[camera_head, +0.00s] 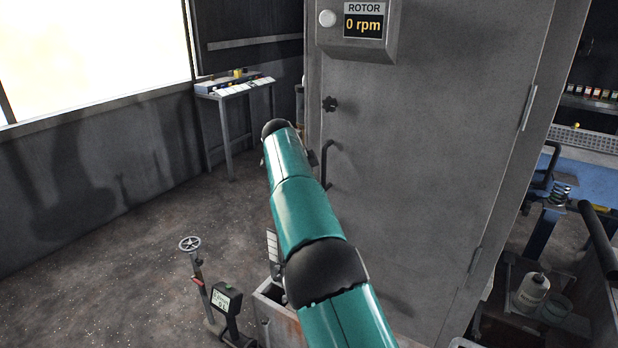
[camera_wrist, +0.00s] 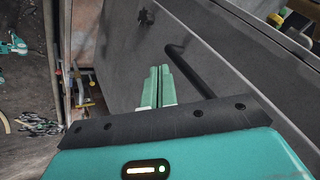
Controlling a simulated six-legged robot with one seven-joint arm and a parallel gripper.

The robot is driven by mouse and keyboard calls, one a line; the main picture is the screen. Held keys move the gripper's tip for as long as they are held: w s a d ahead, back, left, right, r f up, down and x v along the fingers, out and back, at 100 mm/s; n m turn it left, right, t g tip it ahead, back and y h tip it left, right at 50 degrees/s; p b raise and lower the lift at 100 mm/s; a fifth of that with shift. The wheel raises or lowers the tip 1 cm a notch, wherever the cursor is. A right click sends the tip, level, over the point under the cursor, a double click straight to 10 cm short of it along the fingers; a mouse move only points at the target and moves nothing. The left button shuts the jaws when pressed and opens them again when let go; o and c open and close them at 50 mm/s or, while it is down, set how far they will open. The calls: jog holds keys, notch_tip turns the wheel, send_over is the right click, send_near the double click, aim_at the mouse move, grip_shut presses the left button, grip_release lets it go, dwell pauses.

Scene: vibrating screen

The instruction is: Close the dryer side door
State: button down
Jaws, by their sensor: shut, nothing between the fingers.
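The dryer side door is a tall grey panel (camera_head: 430,150) with hinges on its right edge in the head view. A dark bar handle (camera_head: 326,163) and a black star knob (camera_head: 329,104) sit near its left edge. Whether the door is fully shut or slightly ajar, I cannot tell. In the wrist view the door face (camera_wrist: 225,60) carries the handle (camera_wrist: 190,72) and the knob (camera_wrist: 146,17). My gripper (camera_wrist: 158,72) is shut and empty, its pale green fingers just left of the handle. My arm hides the gripper in the head view.
A rotor display (camera_head: 362,25) reading 0 rpm is above the handle. A small side table (camera_head: 235,88) stands at the back left. A handwheel stand (camera_head: 190,244) and a small meter (camera_head: 226,300) are at the lower left. Open floor lies left of the door.

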jog(key=w+a+v, duration=0.1)
jog(key=v, duration=0.8)
jog(key=s+d+r+n+g+y, duration=0.1)
jog(key=s+d+r+n+y, duration=0.2)
jog(key=s+d, duration=0.5)
jog(key=s+d+r+n, duration=0.3)
jog(key=s+d+r, duration=0.3)
jog(key=d, duration=0.5)
jog(key=s+f+n, duration=0.3)
jog(key=s+f, duration=0.2)
jog(key=s, duration=0.6)
jog(key=s+d+f+n+y, duration=0.1)
jog(key=s+f+n, duration=0.2)
jog(key=s, duration=0.8)
jog(key=s+d+f+n, duration=0.1)
jog(key=s+f+n, duration=0.3)
jog(key=s+f, duration=0.3)
jog(key=s, duration=0.4)
jog(key=shift+d+f+t, duration=0.2)
jog(key=shift+f+t, duration=0.1)
